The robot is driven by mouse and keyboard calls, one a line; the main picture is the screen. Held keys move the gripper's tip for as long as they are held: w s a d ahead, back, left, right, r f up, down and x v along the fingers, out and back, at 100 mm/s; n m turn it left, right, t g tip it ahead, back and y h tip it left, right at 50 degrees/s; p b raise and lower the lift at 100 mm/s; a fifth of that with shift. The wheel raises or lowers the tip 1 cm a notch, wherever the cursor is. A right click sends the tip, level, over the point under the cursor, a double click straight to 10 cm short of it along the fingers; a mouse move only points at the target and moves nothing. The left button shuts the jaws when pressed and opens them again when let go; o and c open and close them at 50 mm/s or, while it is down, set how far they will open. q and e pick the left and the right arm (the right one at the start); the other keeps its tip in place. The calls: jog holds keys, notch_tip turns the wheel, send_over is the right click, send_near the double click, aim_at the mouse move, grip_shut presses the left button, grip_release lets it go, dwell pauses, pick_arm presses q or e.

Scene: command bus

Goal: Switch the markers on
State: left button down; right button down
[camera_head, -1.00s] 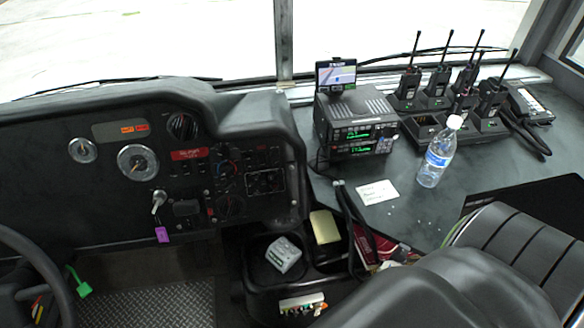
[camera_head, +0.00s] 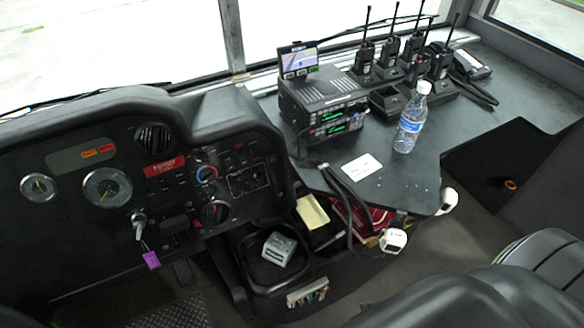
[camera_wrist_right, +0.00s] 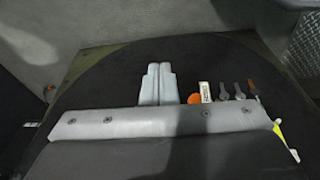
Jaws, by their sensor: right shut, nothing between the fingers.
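The dashboard (camera_head: 100,235) fills the left of the head view. Its panel has gauges, a red label (camera_head: 165,167), dark rocker switches (camera_head: 172,184), round knobs (camera_head: 214,212) and a key with a purple tag (camera_head: 151,260). The lettering is too small to read, so I cannot tell which control is for the markers. My right gripper (camera_wrist_right: 158,70) shows in the right wrist view with its pale fingers together and empty, over a dark surface. No gripper can be made out in the head view. My left gripper is not in view.
A radio unit (camera_head: 322,108) with a small screen (camera_head: 298,60), several handheld radios, a bottle (camera_head: 410,122) and a paper note (camera_head: 361,168) are on the side counter (camera_head: 470,140). A bin (camera_head: 265,275) holds a grey box. A seat (camera_head: 450,302) fills the lower right.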

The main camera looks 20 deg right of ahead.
jog(key=w+a+r+t, duration=0.15)
jog(key=w+r, duration=0.25)
jog(key=r, duration=0.4)
jog(key=w+d+r+m+t+h+b, duration=0.1)
jog(key=w+r+t, duration=0.25)
jog(key=r, duration=0.35)
jog(key=w+a+r+t, duration=0.1)
jog(key=w+r, duration=0.4)
jog(key=r, duration=0.3)
jog(key=w+a+r+t, duration=0.45)
jog(key=w+t, duration=0.25)
jog(key=w, duration=0.2)
jog(key=w+a+r+n+t+y, duration=0.2)
jog(key=a+r+t, duration=0.3)
jog(key=a, duration=0.3)
jog(key=shift+w+r+t+y, duration=0.3)
jog(key=shift+w+t+y, duration=0.3)
jog(key=shift+t, duration=0.1)
send_near(257, 155)
notch_tip(257, 155, up, 4)
jog(key=w, duration=0.2)
jog(key=w+f, duration=0.1)
jog(key=w+f+b, duration=0.1)
jog(key=shift+w+a, duration=0.1)
jog(key=shift+w, duration=0.25)
jog(key=shift+w+f+b, duration=0.1)
jog(key=shift+w+b, duration=0.2)
jog(key=shift+w, duration=0.1)
